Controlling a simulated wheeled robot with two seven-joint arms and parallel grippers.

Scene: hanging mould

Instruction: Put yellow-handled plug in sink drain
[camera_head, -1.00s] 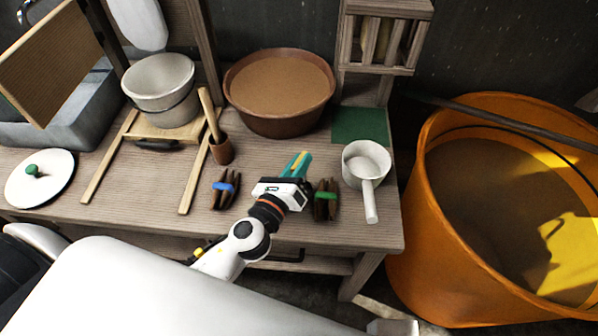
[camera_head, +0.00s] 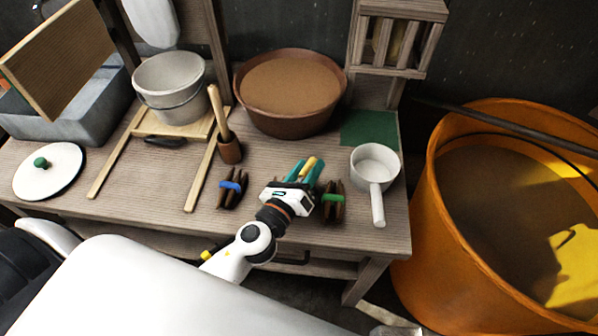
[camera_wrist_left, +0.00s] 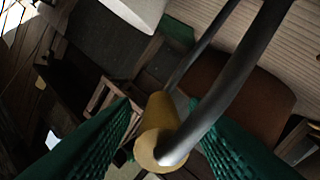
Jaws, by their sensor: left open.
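My left gripper (camera_head: 307,168) is over the front middle of the wooden bench, its teal fingers spread apart. A small yellow piece (camera_head: 309,164), apparently the plug's handle, shows between the fingers. In the left wrist view, a yellow cylinder (camera_wrist_left: 158,122) with a grey curved bar sits between the two green fingers; I cannot tell whether either finger touches it. The plug's lower part is hidden. A grey sink basin (camera_head: 88,108) stands at the back left, partly covered by a tilted wooden board. Its drain is hidden. My right gripper is not in view.
Blue-banded (camera_head: 232,188) and green-banded (camera_head: 333,203) brown bundles flank my gripper. A white saucepan (camera_head: 375,165) stands to the right, a brown basin (camera_head: 290,95) behind. A bucket (camera_head: 170,85), a lid (camera_head: 48,172) and an orange tub (camera_head: 440,230) are farther out.

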